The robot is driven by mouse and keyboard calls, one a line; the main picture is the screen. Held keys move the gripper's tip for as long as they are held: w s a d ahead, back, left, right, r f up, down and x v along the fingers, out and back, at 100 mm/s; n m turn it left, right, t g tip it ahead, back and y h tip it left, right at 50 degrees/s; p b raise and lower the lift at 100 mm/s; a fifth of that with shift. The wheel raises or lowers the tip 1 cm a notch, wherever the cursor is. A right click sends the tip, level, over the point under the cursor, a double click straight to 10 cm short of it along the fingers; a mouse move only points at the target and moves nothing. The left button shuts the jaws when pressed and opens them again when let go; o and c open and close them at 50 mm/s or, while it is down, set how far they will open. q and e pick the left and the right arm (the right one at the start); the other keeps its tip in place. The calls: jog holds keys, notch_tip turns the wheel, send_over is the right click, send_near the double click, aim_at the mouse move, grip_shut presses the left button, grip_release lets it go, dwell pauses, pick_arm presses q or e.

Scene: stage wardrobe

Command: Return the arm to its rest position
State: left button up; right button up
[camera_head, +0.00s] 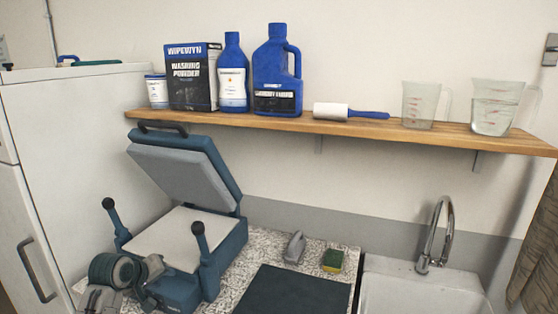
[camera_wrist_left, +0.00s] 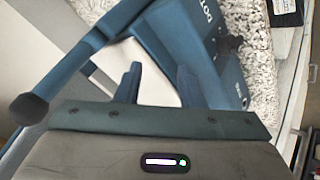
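My left arm comes in at the lower left of the head view. Its left gripper (camera_head: 152,284) is at the front left of the blue press (camera_head: 232,246), low and close to it. In the left wrist view the two fingers of the left gripper (camera_wrist_left: 159,82) stand apart with nothing between them, so it is open and empty. The press also shows beyond the fingers in the left wrist view (camera_wrist_left: 215,60). I cannot tell whether the gripper touches the press. My right gripper is not in view.
The press's lid (camera_head: 185,165) is raised. A black-knobbed lever (camera_head: 200,245) stands near my gripper. A dark mat (camera_head: 295,290), a small iron-like grey item (camera_head: 294,247), a sponge (camera_head: 332,261) and a sink (camera_head: 415,290) lie right. A loaded shelf (camera_head: 360,129) hangs above.

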pick_arm(q)
jog(key=s+d+f+m+g, duration=0.2)
jog(key=s+d+f+m, duration=0.1)
jog(key=s+f, duration=0.85)
jog(key=s+d+f+m+g+y, duration=0.1)
jog(key=s+f+m, duration=0.1)
jog(key=s, duration=1.3)
jog(key=s+d+f+m+g+y, duration=0.1)
jog(key=s+m+g+y, duration=0.15)
jog(key=s, duration=1.35)
jog(key=a+f+b, duration=0.3)
jog(key=f, duration=2.9)
jog(key=s+a+f+g+b, duration=0.1)
jog(key=s+f+g+b, duration=0.1)
jog(key=s+f, duration=1.6)
notch_tip(320, 180, down, 5)
jog(key=shift+s+a+r+h, duration=0.1)
jog(key=shift+s+a+h, duration=0.15)
jog(key=shift+h, duration=0.1)
jog(key=shift+w+n, duration=0.1)
jog(key=shift+n, duration=0.15)
